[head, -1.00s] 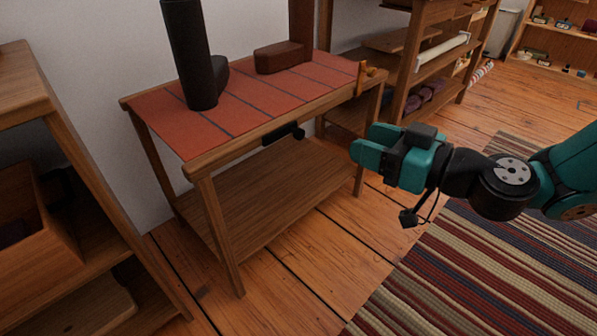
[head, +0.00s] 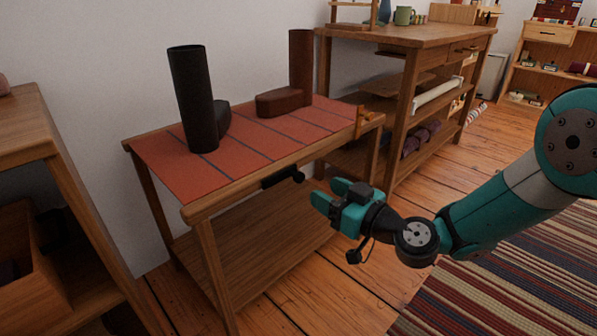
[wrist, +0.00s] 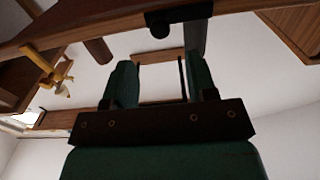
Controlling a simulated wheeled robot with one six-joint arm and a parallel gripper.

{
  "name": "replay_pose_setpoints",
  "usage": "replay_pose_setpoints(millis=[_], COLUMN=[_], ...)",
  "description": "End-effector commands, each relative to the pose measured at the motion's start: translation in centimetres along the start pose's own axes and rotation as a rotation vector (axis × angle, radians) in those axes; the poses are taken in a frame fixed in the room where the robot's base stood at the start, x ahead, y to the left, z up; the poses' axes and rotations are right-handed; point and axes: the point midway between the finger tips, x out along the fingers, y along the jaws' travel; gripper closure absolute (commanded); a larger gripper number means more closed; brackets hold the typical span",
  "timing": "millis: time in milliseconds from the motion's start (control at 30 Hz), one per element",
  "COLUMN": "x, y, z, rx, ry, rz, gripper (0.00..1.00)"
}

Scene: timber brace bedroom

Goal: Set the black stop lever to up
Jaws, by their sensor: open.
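The black stop lever (head: 280,178) is on the front rail of the small table with the red top. It lies roughly level along the rail, with a round knob at its right end. In the wrist view the lever (wrist: 182,13) shows at the top, against the wooden rail. My gripper (head: 328,193) is open and empty, just right of the knob in the head view and apart from it. In the wrist view my gripper's two teal fingers (wrist: 157,82) stand apart below the lever, with nothing between them.
A tall black cylinder (head: 194,100) and a brown upright piece (head: 300,70) stand on the red tabletop (head: 250,165). A wooden shelf (head: 25,130) is close at left. The floor in front is open, with a striped rug (head: 500,270).

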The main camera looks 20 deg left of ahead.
Motion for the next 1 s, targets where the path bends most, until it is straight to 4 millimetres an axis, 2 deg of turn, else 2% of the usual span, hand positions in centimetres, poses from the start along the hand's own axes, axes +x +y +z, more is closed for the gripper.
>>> replay_pose_setpoints(millis=[33,200,400,567,800,833,867,1000], x=[1.3,4.9,7.7,8.5,8.6,8.6,8.6,8.6], y=[-0.2,-0.2,-0.1,0.0,0.0,0.0,0.0,0.0], z=[0.1,0.2,0.2,0.1,0.0,0.0,0.0,0.0], rx=[-0.005,-0.005,-0.002,0.001,0.002,0.002,0.001,0.001], ry=[0.003,0.002,0.000,0.000,-0.001,-0.001,-0.001,-0.001], rz=[-0.006,-0.005,-0.003,0.000,0.000,0.000,0.000,0.000], gripper=[0.48,0.48,0.48,0.48,0.48,0.50,0.57,0.89])
